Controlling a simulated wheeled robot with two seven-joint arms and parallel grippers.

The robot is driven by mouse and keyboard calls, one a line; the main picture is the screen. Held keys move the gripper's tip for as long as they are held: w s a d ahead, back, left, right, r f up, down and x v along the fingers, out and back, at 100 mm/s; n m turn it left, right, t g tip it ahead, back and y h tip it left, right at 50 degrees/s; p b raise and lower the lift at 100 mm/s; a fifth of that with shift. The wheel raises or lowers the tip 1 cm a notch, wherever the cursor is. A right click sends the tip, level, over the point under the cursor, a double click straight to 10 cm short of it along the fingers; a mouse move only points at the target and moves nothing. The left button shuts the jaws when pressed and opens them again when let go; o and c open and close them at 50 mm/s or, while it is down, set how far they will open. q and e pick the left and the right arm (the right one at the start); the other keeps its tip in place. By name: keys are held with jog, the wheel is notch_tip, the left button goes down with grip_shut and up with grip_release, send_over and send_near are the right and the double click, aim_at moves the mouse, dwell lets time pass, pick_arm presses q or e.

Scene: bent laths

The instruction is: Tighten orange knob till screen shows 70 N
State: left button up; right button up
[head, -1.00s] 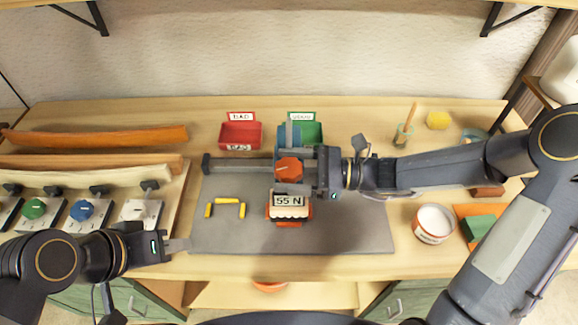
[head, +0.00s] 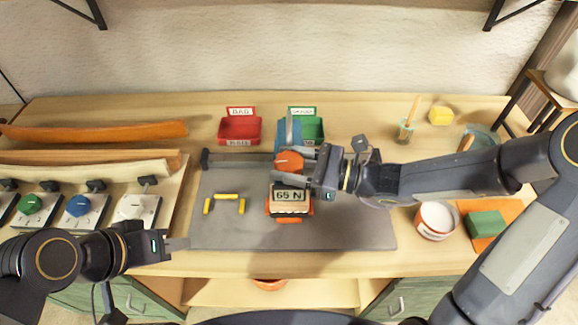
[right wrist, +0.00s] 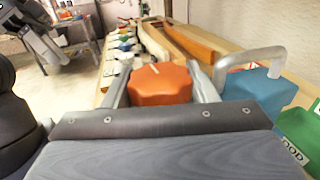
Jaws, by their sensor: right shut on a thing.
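The orange knob (head: 289,161) stands on the device in the middle of the grey mat. My right gripper (head: 297,162) reaches in from the right and is shut on the knob. In the right wrist view the orange knob (right wrist: 160,84) sits between the two fingers, which lie along its sides. The screen (head: 289,195) in front of the knob appears to read 65 N; the first digit is slightly blurred. My left gripper (head: 180,243) hangs at the mat's front left corner, away from everything; its finger gap cannot be made out.
A red bin (head: 240,130) and a green bin (head: 313,130) stand behind the device. Yellow pieces (head: 227,197) lie on the grey mat (head: 340,232). Dials (head: 79,207) line the left. A white tub (head: 436,219) and a green block (head: 486,224) are at right.

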aim_at(302, 168)
jog(key=shift+f+m+t+h+b, duration=0.1)
jog(key=shift+m+t+h+b, duration=0.2)
jog(key=shift+m+t+b, duration=0.55)
jog(key=shift+t, duration=0.45)
pick_arm(q)
notch_tip(302, 168, down, 2)
jog(key=shift+f, duration=0.25)
pick_arm(e)
jog(key=o, duration=0.9)
jog(key=shift+o, duration=0.2)
jog(key=shift+d, duration=0.15)
jog(key=v, duration=0.7)
jog(key=shift+s+d+r, duration=0.2)
jog(key=shift+d, duration=0.05)
